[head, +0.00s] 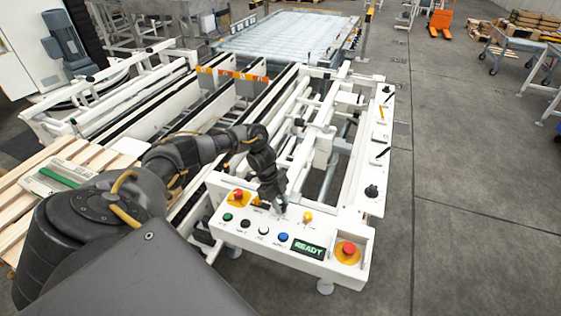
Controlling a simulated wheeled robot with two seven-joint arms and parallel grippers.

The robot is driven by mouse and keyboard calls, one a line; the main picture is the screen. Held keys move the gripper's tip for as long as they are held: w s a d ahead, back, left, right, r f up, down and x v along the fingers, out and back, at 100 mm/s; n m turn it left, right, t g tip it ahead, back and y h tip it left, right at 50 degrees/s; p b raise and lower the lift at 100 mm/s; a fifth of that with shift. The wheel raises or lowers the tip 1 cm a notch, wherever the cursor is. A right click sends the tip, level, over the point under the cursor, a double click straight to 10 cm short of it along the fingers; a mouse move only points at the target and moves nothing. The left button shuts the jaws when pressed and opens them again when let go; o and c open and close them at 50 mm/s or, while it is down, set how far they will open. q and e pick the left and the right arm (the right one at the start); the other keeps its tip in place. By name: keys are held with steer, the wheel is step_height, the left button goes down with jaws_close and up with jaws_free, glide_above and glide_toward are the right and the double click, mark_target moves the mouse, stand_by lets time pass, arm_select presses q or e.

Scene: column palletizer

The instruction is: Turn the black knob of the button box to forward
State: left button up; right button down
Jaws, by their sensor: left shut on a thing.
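The button box (230,240) is the white panel at the front end of the white conveyor frame. My left gripper (281,208) points down at the back part of its top, between two yellow-marked controls. It is shut on the black knob, which is mostly hidden by the fingers, so its pointing direction cannot be read. In front are a green button (227,217), a black button (245,224), a white button (263,230), a blue button (283,237) and a display (308,250) reading READY. My right gripper is out of view.
Red emergency buttons sit at the box's left (238,195) and right (348,249). Another black knob (371,191) stands on the frame's right rail. A wooden pallet (60,165) lies at the left. Grey floor (470,190) is open on the right.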

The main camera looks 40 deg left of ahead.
arm_select(q)
steer(key=o, duration=1)
steer(key=shift+c, duration=0.2)
steer(key=b+v, duration=0.1)
steer(key=v, duration=0.9)
steer(key=shift+r, duration=0.4)
